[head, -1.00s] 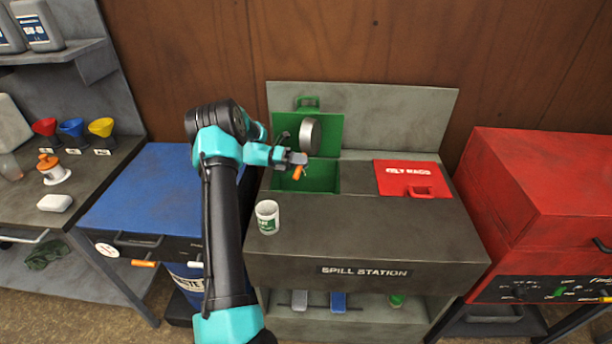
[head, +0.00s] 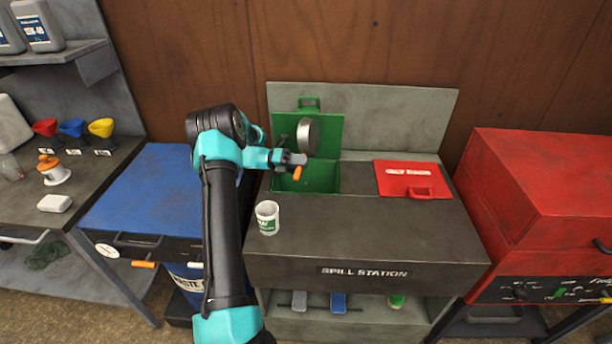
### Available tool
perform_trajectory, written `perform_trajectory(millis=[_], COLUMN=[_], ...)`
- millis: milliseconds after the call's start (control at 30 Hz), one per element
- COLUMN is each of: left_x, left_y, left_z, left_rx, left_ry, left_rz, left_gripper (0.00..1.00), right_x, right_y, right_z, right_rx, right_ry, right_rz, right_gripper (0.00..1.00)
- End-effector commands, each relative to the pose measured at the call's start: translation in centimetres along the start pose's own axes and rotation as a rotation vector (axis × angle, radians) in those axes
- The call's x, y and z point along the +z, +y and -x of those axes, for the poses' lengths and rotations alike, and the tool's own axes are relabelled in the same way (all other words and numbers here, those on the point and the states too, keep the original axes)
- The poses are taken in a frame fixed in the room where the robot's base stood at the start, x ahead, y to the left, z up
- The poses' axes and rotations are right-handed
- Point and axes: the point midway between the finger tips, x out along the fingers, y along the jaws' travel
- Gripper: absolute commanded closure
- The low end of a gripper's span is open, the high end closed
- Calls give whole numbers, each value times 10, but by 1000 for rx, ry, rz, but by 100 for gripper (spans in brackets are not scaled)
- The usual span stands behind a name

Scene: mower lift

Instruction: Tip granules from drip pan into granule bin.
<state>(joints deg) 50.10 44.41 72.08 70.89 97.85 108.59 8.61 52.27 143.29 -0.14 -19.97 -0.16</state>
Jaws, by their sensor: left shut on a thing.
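The drip pan (head: 309,136) is a grey round pan, tilted steeply on its side over the green granule bin (head: 322,178). My left gripper (head: 297,162) is shut on the pan's orange handle (head: 297,173), just above the bin's opening. The bin is a green well in the spill station top, and its green lid (head: 325,122) stands open behind it. No granules can be made out in the pan or falling. The pan's inside cannot be seen clearly. My right gripper is not in view.
A white cup with a green label (head: 267,217) stands on the spill station top (head: 380,235), left front. A shut red rag lid (head: 410,181) lies to the right of the bin. A blue-topped cabinet (head: 150,195) is at left and a red cabinet (head: 550,190) at right.

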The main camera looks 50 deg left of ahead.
Motion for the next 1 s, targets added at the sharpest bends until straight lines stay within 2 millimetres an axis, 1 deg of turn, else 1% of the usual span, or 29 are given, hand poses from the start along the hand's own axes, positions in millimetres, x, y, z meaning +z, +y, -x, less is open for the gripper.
perform_trajectory(millis=[700,767,900,1000], left_x=[2,1,0,-6], left_y=[0,-1,-3,5], left_z=[-2,-1,2,5], left_rx=[-60,-38,81,156], left_ry=[-32,-20,42,81], left_rz=[6,3,-13,-19], left_gripper=[100,100,100,100], right_x=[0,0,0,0], right_y=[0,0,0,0], right_z=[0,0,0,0], right_rx=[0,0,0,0], right_ry=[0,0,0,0], right_rz=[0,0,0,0], right_gripper=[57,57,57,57])
